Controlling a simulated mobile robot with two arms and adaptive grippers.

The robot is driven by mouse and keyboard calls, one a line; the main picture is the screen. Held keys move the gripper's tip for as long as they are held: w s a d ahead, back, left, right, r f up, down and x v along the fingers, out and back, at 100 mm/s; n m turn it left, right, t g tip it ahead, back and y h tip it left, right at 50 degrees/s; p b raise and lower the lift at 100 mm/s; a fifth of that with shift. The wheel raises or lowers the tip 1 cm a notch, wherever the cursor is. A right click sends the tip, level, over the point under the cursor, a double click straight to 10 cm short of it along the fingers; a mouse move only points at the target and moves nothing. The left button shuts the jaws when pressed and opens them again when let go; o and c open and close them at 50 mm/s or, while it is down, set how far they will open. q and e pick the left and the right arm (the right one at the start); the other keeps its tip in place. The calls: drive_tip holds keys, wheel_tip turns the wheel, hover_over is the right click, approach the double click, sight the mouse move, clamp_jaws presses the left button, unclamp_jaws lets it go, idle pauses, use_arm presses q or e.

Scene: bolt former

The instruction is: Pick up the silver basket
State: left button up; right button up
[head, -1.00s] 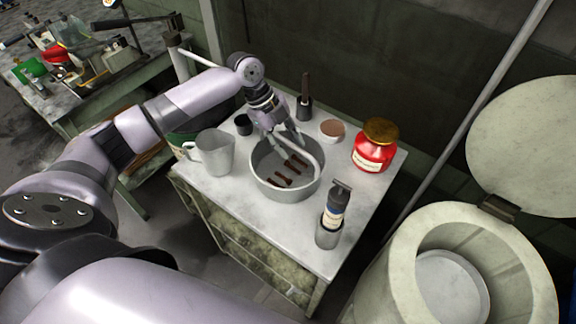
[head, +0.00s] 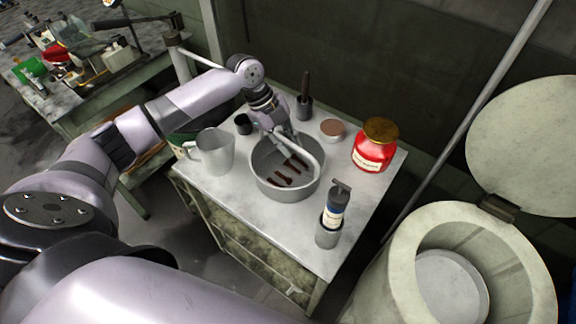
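The silver basket (head: 288,191) is a round, open metal pan with a raised curved handle. It is at the middle of the white-topped cabinet, and several dark bolt-like pieces lie in it. My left gripper (head: 285,138) reaches down from the far side to the handle, above the far rim. Its fingers are close together and appear shut on the handle; the exact contact is small and partly hidden. The basket looks level, and I cannot tell whether its bottom is clear of the top. My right gripper is out of view.
A metal jug (head: 213,153) stands close left of the basket. A bottle in a metal cup (head: 333,214) is close at front right. A red jar (head: 373,148), a small brown-topped bowl (head: 333,130) and a dark-handled tool (head: 305,98) stand behind. An open pale drum (head: 465,270) is at right.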

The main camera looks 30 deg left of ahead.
use_arm(q)
clamp_jaws()
idle(0.3)
drive_tip(key=shift+r, duration=0.15)
